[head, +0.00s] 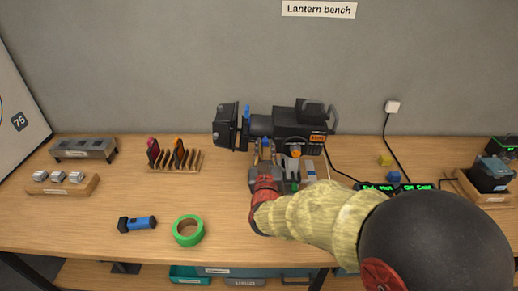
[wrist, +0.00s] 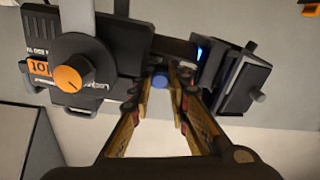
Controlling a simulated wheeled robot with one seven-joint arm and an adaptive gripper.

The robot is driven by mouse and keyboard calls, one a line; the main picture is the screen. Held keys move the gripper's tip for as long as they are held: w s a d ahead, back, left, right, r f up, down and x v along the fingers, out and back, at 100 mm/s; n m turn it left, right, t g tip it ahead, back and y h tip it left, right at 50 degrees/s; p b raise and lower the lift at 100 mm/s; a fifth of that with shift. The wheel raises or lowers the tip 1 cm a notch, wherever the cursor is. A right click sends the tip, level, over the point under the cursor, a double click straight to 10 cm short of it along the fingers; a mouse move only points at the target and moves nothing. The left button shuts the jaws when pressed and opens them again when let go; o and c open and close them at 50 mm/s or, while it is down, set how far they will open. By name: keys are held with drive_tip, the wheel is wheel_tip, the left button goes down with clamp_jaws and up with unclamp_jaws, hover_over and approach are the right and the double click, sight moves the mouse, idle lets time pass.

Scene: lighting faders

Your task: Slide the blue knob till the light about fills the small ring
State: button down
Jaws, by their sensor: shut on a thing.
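The black lantern (head: 290,122) stands on the bench with its front end facing left. In the wrist view the blue knob (wrist: 161,81) sits under the lantern's barrel, between the two fingertips of my gripper (wrist: 161,92). My gripper is shut on the knob. In the head view my gripper (head: 263,160) reaches up from below to the barrel, and its fingers partly hide the knob. A pale board (head: 18,118) at the far left carries a "75" label and part of a dark ring line at the picture's edge. The small ring and the light spot are not clearly seen.
An orange knob (wrist: 67,79) is on the lantern's side. A slotted wooden rack (head: 175,160), a green tape roll (head: 188,231) and a blue torch (head: 137,224) lie to the left. A lit green display (head: 395,188) and a black box (head: 489,174) are to the right.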

drive_tip(key=c, duration=1.8)
unclamp_jaws()
drive_tip(key=shift+o, duration=0.7)
drive_tip(key=s, duration=1.2)
drive_tip(key=shift+a, duration=0.25)
